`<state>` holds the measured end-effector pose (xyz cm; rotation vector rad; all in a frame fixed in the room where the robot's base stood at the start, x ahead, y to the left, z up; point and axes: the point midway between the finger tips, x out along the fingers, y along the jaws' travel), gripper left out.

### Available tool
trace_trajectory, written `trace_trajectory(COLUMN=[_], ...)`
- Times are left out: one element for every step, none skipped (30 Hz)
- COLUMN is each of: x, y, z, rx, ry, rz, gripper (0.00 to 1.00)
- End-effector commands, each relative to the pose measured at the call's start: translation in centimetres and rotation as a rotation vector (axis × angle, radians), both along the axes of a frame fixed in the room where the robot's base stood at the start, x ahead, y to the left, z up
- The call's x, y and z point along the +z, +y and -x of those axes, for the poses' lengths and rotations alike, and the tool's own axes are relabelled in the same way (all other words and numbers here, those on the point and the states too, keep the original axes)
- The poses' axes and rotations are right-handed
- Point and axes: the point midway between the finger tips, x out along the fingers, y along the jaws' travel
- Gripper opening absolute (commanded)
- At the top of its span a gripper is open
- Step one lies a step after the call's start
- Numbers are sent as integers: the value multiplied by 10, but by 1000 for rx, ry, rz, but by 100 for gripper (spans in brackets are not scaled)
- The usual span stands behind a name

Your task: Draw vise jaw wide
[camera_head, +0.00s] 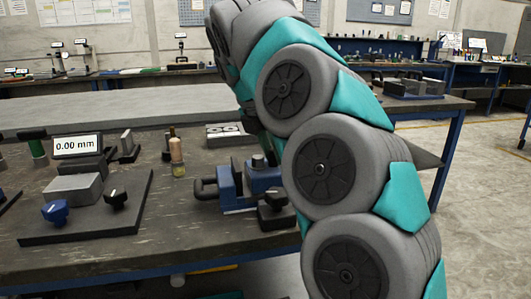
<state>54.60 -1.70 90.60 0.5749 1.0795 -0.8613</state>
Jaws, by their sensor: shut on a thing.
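The small blue vise (236,194) sits on the dark workbench just left of my arm, with a dark looped handle or clamp piece at its left. Its upright jaw part (262,178) is at the right, close against my arm's outline. The right side of the vise is partly hidden, so I cannot tell how wide the jaw gap is. My grey and teal arm rises from the lower right to the top of the picture. My gripper is hidden behind the arm links, and its fingertips do not show.
The dark workbench (120,245) holds a base plate with a blue knob (55,212), a black knob (117,200) and a 0.00 mm display (78,145). A small bottle (177,157) stands left of the vise. A black knob (275,205) sits at its front right.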

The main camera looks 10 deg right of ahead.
Motion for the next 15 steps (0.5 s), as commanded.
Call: trace_trajectory(x=[2,2,2,2,2,2,2,2,2,2,2,2,2,2,2], y=[-12,-18,-25,-31,-35,-42,-45,-49,-53,-54,-56,-57,-58,-58,-58], z=[0,0,0,0,0,0,0,0,0,0,0,0,0,0,0], rx=[-7,-8,-9,-9,-8,-9,-8,-7,-7,-6,-6,-5,-5,-4,-4], ry=[-6,-6,-6,-6,-6,-5,-5,-5,-5,-6,-6,-5,-5,-5,-6], rz=[1,1,1,1,1,1,1,2,2,2,2,2,2,3,2], gripper=[0,0,0,0,0,0,0,0,0,0,0,0,0,0,0])
